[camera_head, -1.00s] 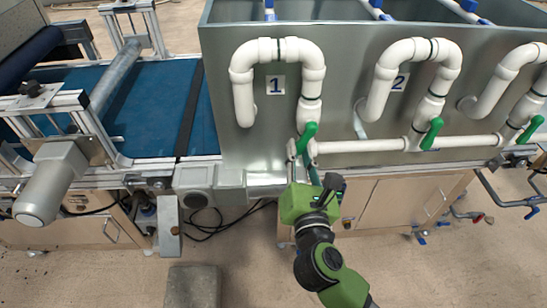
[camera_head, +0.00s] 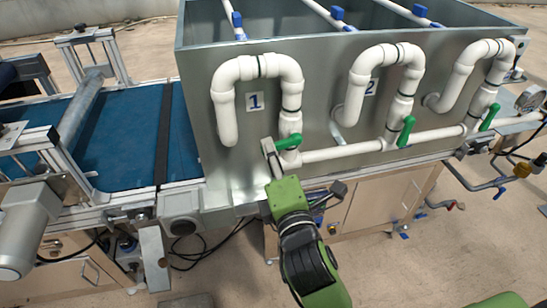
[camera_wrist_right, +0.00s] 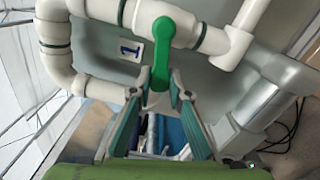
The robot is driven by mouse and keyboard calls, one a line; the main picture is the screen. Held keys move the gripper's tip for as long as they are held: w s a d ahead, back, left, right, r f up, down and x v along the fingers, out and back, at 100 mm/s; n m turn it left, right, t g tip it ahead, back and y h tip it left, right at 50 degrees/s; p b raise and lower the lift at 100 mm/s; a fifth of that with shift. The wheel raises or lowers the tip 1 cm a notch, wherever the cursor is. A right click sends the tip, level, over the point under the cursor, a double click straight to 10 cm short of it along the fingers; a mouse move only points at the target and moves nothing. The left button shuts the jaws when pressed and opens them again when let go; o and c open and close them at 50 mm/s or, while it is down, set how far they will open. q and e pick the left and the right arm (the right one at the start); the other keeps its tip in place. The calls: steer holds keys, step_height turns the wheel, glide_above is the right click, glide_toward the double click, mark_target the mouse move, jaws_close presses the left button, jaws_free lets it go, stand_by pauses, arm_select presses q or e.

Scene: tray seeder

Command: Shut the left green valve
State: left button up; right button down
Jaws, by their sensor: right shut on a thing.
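The left green valve (camera_head: 289,142) sits on the white pipe below the number 1 label. Its handle lies close to level in the head view. In the wrist view the green handle (camera_wrist_right: 161,50) stands upright in the picture, with its lower end between the finger tips. My right gripper (camera_head: 274,154) comes from below and is shut on this handle; it also shows in the wrist view (camera_wrist_right: 158,92). The exact contact of the finger pads is hard to see. My left gripper is not in view.
A second green valve (camera_head: 406,131) and a third (camera_head: 489,117) sit further right on the same pipe. The grey metal tank (camera_head: 205,110) stands behind the pipes. A blue conveyor belt (camera_head: 120,130) is at the left. Open floor (camera_head: 440,265) lies at the lower right.

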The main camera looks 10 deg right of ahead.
steer(key=shift+a+r+m, duration=0.1)
steer(key=shift+r+m, duration=0.55)
steer(key=shift+m, duration=0.65)
steer(key=shift+r, duration=0.1)
steer(key=c, duration=1.9)
jaws_free()
